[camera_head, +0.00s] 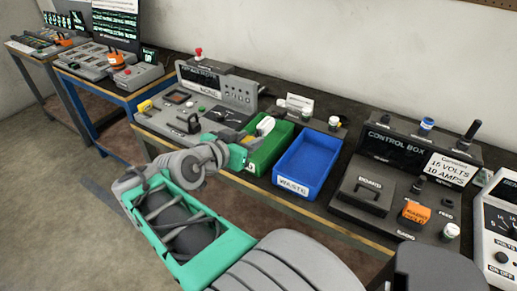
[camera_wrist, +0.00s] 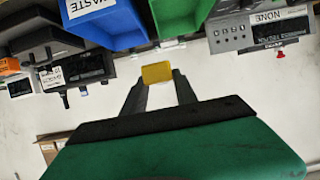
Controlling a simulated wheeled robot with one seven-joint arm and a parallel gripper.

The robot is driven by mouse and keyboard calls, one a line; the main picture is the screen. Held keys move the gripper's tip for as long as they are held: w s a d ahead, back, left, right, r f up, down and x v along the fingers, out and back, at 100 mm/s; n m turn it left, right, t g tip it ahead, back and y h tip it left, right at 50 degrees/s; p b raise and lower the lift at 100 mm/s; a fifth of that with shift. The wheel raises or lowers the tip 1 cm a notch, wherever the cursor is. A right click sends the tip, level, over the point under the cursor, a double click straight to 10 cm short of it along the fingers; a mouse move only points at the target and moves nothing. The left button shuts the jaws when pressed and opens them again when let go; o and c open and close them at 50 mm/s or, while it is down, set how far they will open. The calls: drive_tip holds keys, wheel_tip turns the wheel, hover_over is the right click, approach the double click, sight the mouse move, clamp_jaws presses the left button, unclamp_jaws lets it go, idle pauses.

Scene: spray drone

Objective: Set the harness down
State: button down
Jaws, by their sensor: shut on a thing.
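My gripper (camera_wrist: 158,84) is shut on a small yellow piece (camera_wrist: 157,71), the only part of the harness I can make out. It is held between the two dark fingertips. In the wrist view it appears just clear of the green bin's edge, with a pale background around it. In the head view my gripper's green body (camera_head: 237,154) is at the bench's front edge, left of the green bin (camera_head: 272,148).
A blue bin labelled WASTE (camera_head: 309,160) stands right of the green bin. A test station reading NONE (camera_head: 210,85) is on the left, and a control box (camera_head: 405,150) on the right. Small bottles stand behind the bins. Floor lies in front of the bench.

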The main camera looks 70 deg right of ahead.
drive_tip(key=w+d+f+p, duration=0.1)
drive_tip(key=w+d+f, duration=0.1)
drive_tip(key=d+f, duration=0.2)
drive_tip(key=w+d+f+p, duration=0.1)
drive_tip(key=w+d+f, duration=0.1)
drive_tip(key=d+f, duration=0.2)
drive_tip(key=w+d+f, duration=0.2)
drive_tip(key=d+f, duration=0.2)
drive_tip(key=shift+w+d+f+p, duration=0.15)
drive_tip(key=shift+d+f+p, duration=0.05)
drive_tip(key=shift+f+p, duration=0.2)
drive_tip(key=shift+f, duration=0.1)
drive_tip(key=shift+f+b, duration=0.35)
drive_tip(key=shift+b, duration=0.2)
drive_tip(key=shift+f+b, duration=0.3)
drive_tip(key=shift+b, duration=0.05)
drive_tip(key=shift+r, duration=0.1)
drive_tip(key=c, duration=1)
unclamp_jaws()
